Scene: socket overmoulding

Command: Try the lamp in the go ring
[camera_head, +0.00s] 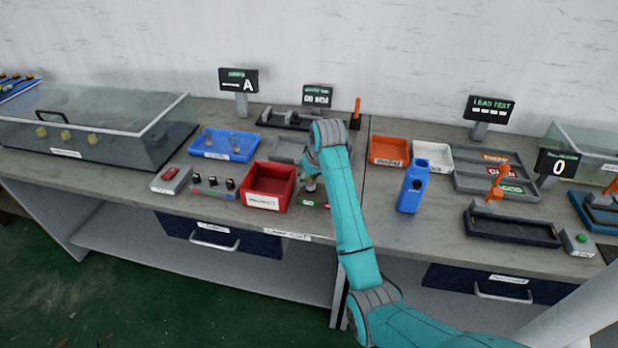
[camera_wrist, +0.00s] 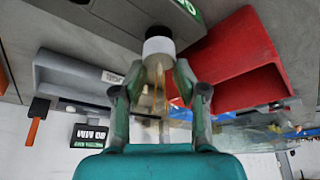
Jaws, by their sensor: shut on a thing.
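My gripper (camera_head: 311,178) is shut on a lamp (camera_wrist: 158,47). In the wrist view the lamp's clear body lies between the fingers, and its white collar and dark end stick out past the tips. In the head view the lamp (camera_head: 310,187) shows small under my gripper, beside the red bin. A grey gauge block with a green GO label (camera_head: 306,208) is just below it on the bench; the label also shows at the top edge of the wrist view (camera_wrist: 188,6). The go ring's opening is hidden, so I cannot tell whether the lamp touches it.
A red bin (camera_head: 268,203) stands close on the left. A grey tray (camera_head: 286,150) lies behind, with a blue tray (camera_head: 224,157) holding lamps farther left. A blue bottle (camera_head: 413,187) and an orange bin (camera_head: 388,163) stand right of my arm. The bench front between them is clear.

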